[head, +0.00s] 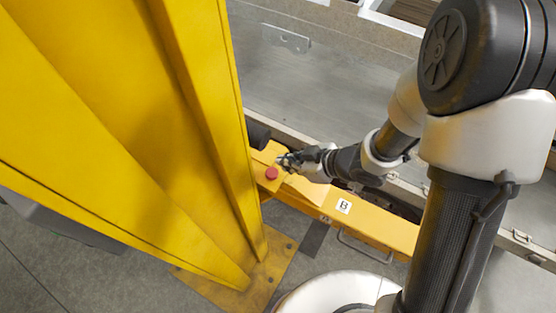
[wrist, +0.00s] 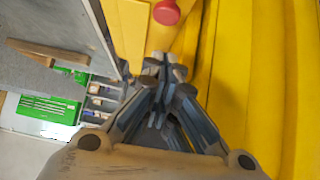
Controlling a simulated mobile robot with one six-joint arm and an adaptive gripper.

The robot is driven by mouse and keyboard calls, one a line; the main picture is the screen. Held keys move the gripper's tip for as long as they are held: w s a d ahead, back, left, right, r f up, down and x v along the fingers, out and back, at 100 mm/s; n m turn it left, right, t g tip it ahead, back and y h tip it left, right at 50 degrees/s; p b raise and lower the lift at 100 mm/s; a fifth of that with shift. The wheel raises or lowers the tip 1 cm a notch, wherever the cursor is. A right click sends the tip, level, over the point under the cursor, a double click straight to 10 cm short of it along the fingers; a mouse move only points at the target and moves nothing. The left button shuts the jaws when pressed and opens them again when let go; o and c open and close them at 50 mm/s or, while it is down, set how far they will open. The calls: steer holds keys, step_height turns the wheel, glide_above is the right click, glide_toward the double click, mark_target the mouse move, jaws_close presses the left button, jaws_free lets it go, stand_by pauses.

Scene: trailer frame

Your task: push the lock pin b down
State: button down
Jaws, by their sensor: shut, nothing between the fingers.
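The lock pin b shows as a red round knob (head: 271,174) on top of the yellow beam (head: 375,226), close to the yellow post. A white label with the letter B (head: 343,206) is on the beam to the right of it. My gripper (head: 284,161) is shut and empty, just above and to the right of the red knob in the head view. In the wrist view the red knob (wrist: 167,12) is at the top edge, partly cut off, beyond the fingertips of my gripper (wrist: 160,66). I cannot tell whether they touch.
A large yellow post (head: 215,120) stands left of the knob, with a bolted foot plate (head: 268,262) on the floor. A metal handle (head: 362,246) hangs at the beam's near side. Green boxes (wrist: 50,105) show at the left in the wrist view.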

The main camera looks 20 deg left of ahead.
steer(key=p+v, duration=0.1)
steer(key=v, duration=0.3)
steer(key=shift+d+r, duration=0.1)
steer(key=shift+r, duration=0.05)
stand_by(0.4)
